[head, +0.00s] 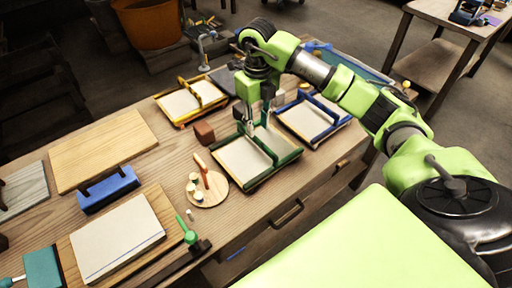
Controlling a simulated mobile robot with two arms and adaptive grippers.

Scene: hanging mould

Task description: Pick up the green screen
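The green screen (286,160) is a green-framed tray with a pale panel and a raised green bar across it. It lies flat on the wooden workbench, near the front edge, in the head view. My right gripper (256,126) points down over the far-left end of this screen. Its two fingers are apart with a gap between them, and I see nothing gripped. The fingertips overlap the far part of the frame, so I cannot tell whether they touch it. My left gripper is not in view.
A yellow-framed screen (163,113) and a blue-framed screen (337,127) lie close on either side. A brown block (204,132) and a round wooden board (213,199) with small pieces sit left of the green screen. Boards and a blue holder (108,190) occupy the bench's left.

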